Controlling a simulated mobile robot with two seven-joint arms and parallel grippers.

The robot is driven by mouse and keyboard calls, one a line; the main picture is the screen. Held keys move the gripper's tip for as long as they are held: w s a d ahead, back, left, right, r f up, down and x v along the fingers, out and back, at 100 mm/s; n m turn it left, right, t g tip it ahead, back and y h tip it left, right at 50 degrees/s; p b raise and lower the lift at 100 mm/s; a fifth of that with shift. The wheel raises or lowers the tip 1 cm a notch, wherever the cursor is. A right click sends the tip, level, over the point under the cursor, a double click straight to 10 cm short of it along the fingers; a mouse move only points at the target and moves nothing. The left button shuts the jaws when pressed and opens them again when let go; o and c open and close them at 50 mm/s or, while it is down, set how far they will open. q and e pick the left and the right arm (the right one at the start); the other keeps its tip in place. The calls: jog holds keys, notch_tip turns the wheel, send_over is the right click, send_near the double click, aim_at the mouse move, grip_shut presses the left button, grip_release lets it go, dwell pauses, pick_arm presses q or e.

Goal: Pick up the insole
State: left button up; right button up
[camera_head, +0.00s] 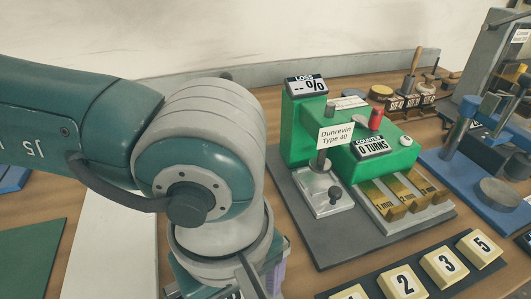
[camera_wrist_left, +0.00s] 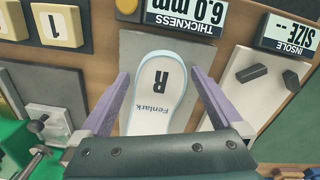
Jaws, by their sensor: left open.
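The insole (camera_wrist_left: 152,108) is white with a pale blue rim and is marked "R" and "Fentark". In the left wrist view it lies on a grey plate (camera_wrist_left: 190,55) below a thickness display. My left gripper (camera_wrist_left: 160,76) is open, with one purple finger on each side of the insole and gaps between them and its edges. The near end of the insole is hidden behind the gripper body. In the head view the insole is hidden, and only a small part of my left gripper shows at the bottom edge. My right gripper is not in view.
The thickness display (camera_wrist_left: 184,15) reads 6.0 mm. An insole size display (camera_wrist_left: 288,32) stands beside it, above a pale plate with two dark blocks (camera_wrist_left: 272,77). In the head view a green machine (camera_head: 310,118) stands right of my arm, with numbered tiles (camera_head: 444,265) in front.

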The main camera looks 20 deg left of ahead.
pick_arm(q)
jog(key=c, duration=1.1)
jog(key=shift+r, duration=0.1)
